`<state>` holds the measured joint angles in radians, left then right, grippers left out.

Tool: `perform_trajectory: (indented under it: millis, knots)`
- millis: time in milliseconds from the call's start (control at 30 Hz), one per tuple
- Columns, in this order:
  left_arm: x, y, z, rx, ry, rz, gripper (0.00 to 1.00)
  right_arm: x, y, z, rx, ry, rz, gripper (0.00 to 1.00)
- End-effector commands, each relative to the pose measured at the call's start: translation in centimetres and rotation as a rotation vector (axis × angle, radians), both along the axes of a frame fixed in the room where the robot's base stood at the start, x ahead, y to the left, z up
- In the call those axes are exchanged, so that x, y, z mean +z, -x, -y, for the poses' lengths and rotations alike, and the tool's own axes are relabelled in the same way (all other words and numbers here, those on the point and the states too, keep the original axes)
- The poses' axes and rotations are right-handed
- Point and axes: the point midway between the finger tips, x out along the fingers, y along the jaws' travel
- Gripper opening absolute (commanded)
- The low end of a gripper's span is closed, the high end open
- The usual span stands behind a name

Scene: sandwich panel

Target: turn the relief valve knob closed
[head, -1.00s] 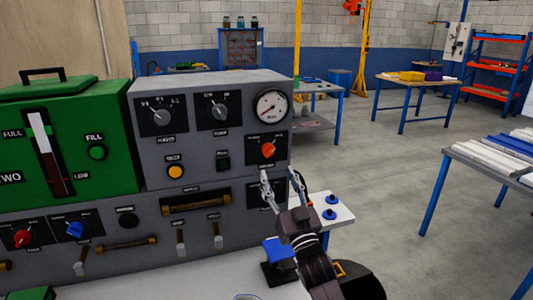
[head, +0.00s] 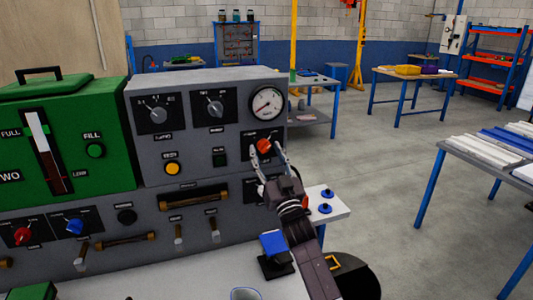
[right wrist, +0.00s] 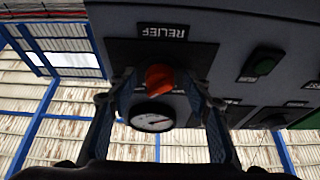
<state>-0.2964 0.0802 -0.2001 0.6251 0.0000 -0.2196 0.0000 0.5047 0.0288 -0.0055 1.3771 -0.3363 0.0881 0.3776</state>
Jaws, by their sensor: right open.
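The relief valve knob (head: 264,146) is orange-red and sits on a dark plate on the grey panel (head: 230,133), below the round white gauge (head: 266,104). In the right wrist view the knob (right wrist: 160,77) shows upside down, beside the label RELIEF. My right gripper (head: 267,150) is open, with its two fingers pointing up at the knob. In the right wrist view the fingers (right wrist: 158,100) stand left and right of the knob, with gaps on both sides. I cannot tell whether the fingertips reach the knob's depth. My left gripper is not in view.
A yellow button (head: 172,168) and a dark green switch (head: 220,159) sit left of the knob. A handle bar (head: 194,198) is below them. A small white table with blue parts (head: 325,208) stands right of the panel.

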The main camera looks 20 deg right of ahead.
Motion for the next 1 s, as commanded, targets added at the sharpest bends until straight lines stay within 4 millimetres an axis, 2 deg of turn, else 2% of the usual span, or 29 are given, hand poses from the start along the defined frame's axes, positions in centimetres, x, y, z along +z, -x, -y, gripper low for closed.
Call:
perform_trajectory:
  millis: [33,400,767,1000]
  knots:
    - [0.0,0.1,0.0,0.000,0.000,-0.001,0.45,0.0,0.0,0.0,0.000,0.000,0.000,0.42]
    - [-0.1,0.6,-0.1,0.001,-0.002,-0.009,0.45,0.0,0.0,0.0,0.000,0.000,0.000,0.03]
    - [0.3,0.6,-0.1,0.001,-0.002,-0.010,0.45,0.0,0.0,0.1,0.000,0.076,0.002,0.03]
    - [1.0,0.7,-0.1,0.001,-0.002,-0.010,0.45,0.1,0.0,0.4,-0.001,0.251,0.006,0.03]
